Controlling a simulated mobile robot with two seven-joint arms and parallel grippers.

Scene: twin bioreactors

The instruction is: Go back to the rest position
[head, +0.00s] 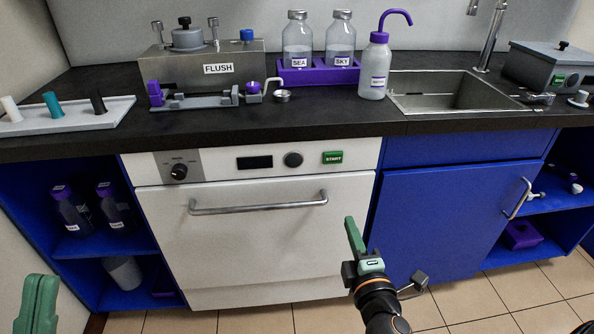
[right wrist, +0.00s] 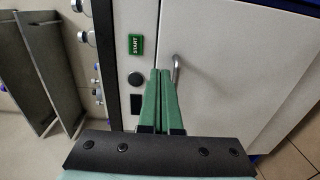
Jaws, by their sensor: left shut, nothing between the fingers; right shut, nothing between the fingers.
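My right gripper (head: 350,222) is in front of the white appliance's door, with green fingers pointing up. In the right wrist view the two fingers (right wrist: 160,74) are together with nothing between them. They overlap the door handle (right wrist: 177,72) in that picture; I cannot tell how far apart they are. My left gripper (head: 40,280) shows only its green fingers at the bottom left corner of the head view. The rest of my left arm is out of the picture.
The white appliance (head: 255,245) has its door shut, with a bar handle (head: 258,207) and a green START button (head: 333,157). The dark counter (head: 330,128) carries a FLUSH unit (head: 195,80), SEA and SKY bottles and a wash bottle (head: 374,72). Tiled floor (head: 470,300) is clear at right.

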